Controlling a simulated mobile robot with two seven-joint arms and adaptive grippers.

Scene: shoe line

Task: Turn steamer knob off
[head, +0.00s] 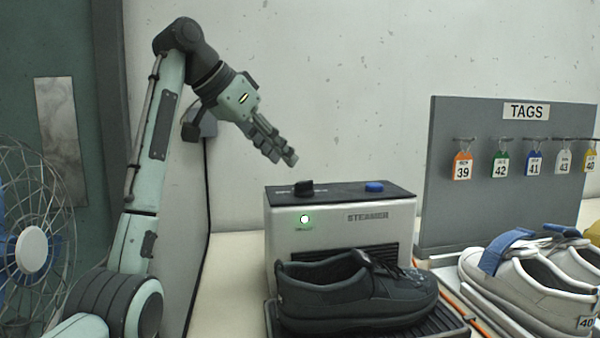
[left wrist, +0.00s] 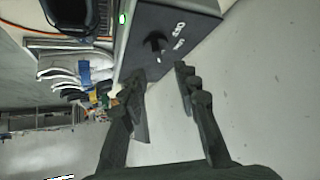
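The steamer (head: 340,224) is a grey box with a dark top. Its black knob (head: 303,188) stands at the left of the top, and a green light (head: 304,219) glows on the front. In the left wrist view the knob (left wrist: 156,43) shows with white lettering beside it, one word seeming to read OFF. The knob's exact setting is hard to tell. My left gripper (head: 280,151) is above and slightly left of the knob, apart from it. In the left wrist view its fingers (left wrist: 160,82) are spread with nothing between them. My right gripper is not in view.
A blue button (head: 374,187) is on the steamer's top right. A dark shoe (head: 355,295) sits in front on a black rack. A grey TAGS board (head: 450,190) and white shoes (head: 525,285) are to the right. A fan (head: 25,215) stands at the left.

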